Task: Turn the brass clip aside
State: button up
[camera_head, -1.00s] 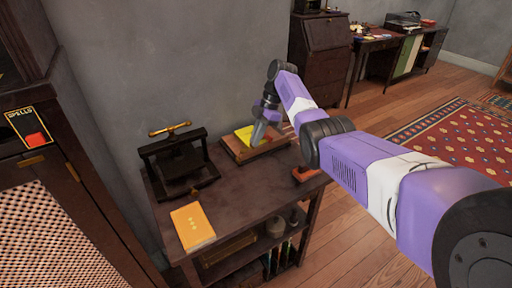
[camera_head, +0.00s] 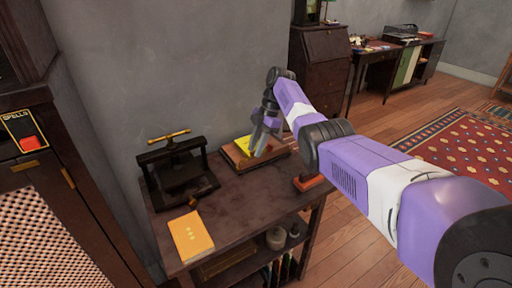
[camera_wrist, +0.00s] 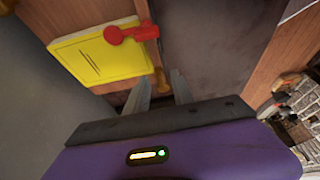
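A yellow card or booklet (camera_wrist: 98,58) with dark lines lies on a wooden tray (camera_head: 262,160) on the side table. In the wrist view a red bar with a round end (camera_wrist: 128,33) lies over the card's edge; it looks red, not brass, and may be the clip. My gripper (camera_head: 264,146) is over the tray, with its fingers near the yellow card. In the wrist view its two fingers (camera_wrist: 160,84) stand apart with nothing between them, below and right of the red bar. Contact with the tray cannot be told.
A black press with a brass handle (camera_head: 168,137) stands at the table's left. A yellow-orange book (camera_head: 190,235) lies at the front of the table (camera_head: 240,196). A reddish block (camera_head: 310,183) is at the right edge. The table's middle is clear.

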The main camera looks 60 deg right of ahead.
jog(key=v, duration=0.7)
jog(key=shift+d+r, duration=0.15)
jog(key=shift+r, duration=0.2)
jog(key=shift+s, duration=0.1)
dwell(0.3)
